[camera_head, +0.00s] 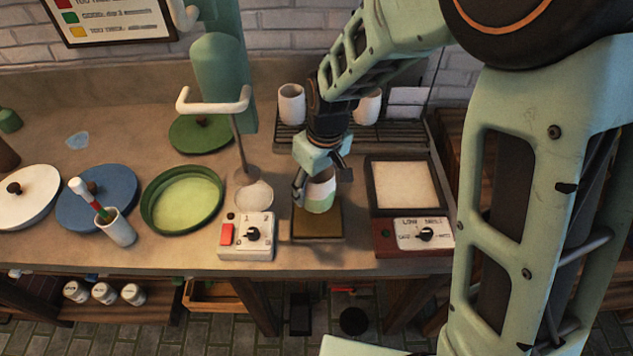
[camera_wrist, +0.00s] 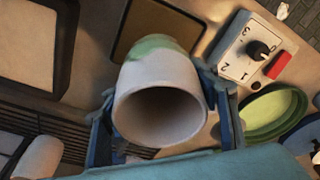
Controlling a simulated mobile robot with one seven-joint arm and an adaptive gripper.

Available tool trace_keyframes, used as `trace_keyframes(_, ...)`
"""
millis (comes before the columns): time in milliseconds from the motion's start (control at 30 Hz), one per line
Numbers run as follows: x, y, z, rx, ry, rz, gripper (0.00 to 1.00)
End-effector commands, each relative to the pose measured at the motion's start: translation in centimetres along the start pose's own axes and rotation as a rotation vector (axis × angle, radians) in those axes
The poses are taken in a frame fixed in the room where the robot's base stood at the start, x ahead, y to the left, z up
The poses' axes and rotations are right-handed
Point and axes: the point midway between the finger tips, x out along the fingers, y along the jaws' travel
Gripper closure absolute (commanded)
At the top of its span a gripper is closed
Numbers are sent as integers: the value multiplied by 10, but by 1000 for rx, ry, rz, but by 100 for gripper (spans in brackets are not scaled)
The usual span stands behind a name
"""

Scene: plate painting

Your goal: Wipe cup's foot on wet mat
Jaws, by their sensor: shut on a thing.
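The cup (camera_head: 320,193) is white at the top and pale green toward its foot. My gripper (camera_head: 318,180) is shut on the cup's sides and holds it roughly upright, foot down. In the wrist view the cup (camera_wrist: 162,95) shows its open mouth toward the camera, with green at the far end. The wet mat (camera_head: 317,229) is a brown pad in a dark frame on the bench. The cup is over the mat's back part in the head view; I cannot tell whether the foot touches it. The mat (camera_wrist: 150,30) also shows beyond the cup in the wrist view.
A white control box (camera_head: 247,238) with a dial and red button stands left of the mat. A framed pale plate (camera_head: 403,188) with a dial box (camera_head: 422,233) is on the right. A green glaze basin (camera_head: 183,198) is left. More white cups (camera_head: 291,104) stand on a rack behind.

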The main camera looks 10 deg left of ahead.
Motion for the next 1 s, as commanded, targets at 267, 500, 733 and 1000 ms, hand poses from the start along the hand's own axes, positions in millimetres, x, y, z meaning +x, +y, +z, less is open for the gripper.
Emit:
trace_keyframes(267,31,0,4,-1,0,0,77)
trace_keyframes(500,51,0,7,0,1,1,77)
trace_keyframes(733,55,0,8,0,1,1,77)
trace_keyframes(1000,55,0,8,0,1,1,77)
